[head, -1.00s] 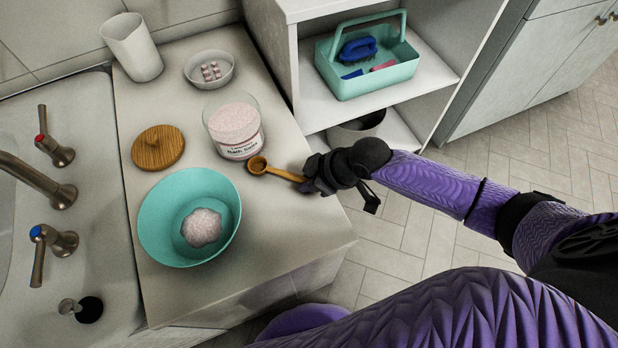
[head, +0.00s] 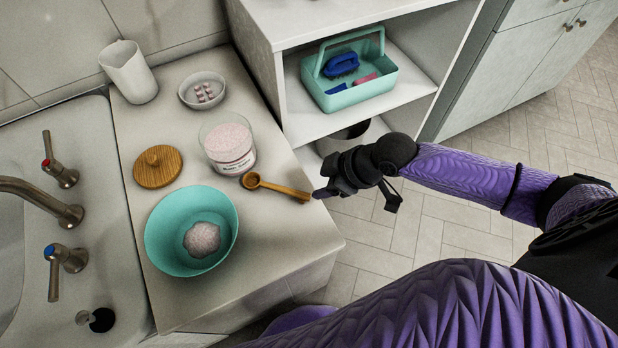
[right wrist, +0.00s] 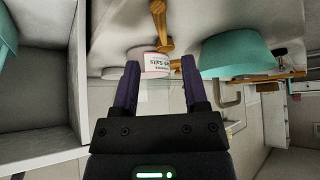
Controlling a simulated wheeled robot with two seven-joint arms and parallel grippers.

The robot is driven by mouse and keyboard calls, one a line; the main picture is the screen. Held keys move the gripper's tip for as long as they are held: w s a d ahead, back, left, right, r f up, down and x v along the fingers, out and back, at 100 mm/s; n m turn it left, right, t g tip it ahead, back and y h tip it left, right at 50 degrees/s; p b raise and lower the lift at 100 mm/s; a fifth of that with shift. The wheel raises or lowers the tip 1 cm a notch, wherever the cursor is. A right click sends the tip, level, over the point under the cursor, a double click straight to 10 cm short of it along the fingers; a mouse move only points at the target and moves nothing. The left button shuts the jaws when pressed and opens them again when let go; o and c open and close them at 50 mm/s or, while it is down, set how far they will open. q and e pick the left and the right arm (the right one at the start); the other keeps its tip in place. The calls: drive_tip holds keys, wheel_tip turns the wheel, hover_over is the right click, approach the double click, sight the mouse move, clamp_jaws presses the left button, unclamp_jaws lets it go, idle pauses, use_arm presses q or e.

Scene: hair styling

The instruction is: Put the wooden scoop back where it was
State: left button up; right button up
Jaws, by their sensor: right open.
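The wooden scoop (head: 274,187) lies on the counter in front of the glass jar of bath salts (head: 229,146), its handle pointing right toward the counter's edge. My right gripper (head: 318,193) is open and empty, just off the end of the scoop's handle. In the right wrist view the scoop (right wrist: 160,25) shows beyond the two parted fingers (right wrist: 157,75), with nothing between them. The jar's label also shows there (right wrist: 158,62). My left gripper is not in view.
A teal bowl (head: 160,238) with a pinkish heap of salts, a round wooden lid (head: 146,176), a small white dish (head: 187,98) and a white cup (head: 127,72) stand on the counter (head: 270,250). A shelf unit with a teal caddy (head: 345,98) is behind the right gripper.

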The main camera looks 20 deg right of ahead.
drive_tip(key=s+d+f+m+h, duration=0.25)
drive_tip(key=s+d+f, duration=0.25)
drive_tip(key=f, duration=0.3)
drive_tip(key=s+d+f+m+h, duration=0.25)
drive_tip(key=s+d+f, duration=0.2)
drive_tip(key=f, duration=0.35)
drive_tip(key=s+a+f+m+g, duration=0.1)
drive_tip(key=s+a+f+g, duration=0.1)
drive_tip(key=s, duration=1.2)
drive_tip(key=s+a+f+g+h, duration=0.1)
drive_tip(key=s+f+g, duration=0.3)
drive_tip(key=s, duration=1.1)
wheel_tip(320, 180, down, 2)
drive_tip(key=shift+a+f+m, duration=0.2)
drive_tip(key=shift+a+m, duration=0.2)
drive_tip(key=shift+a, duration=0.3)
drive_tip(key=shift+w, duration=0.15)
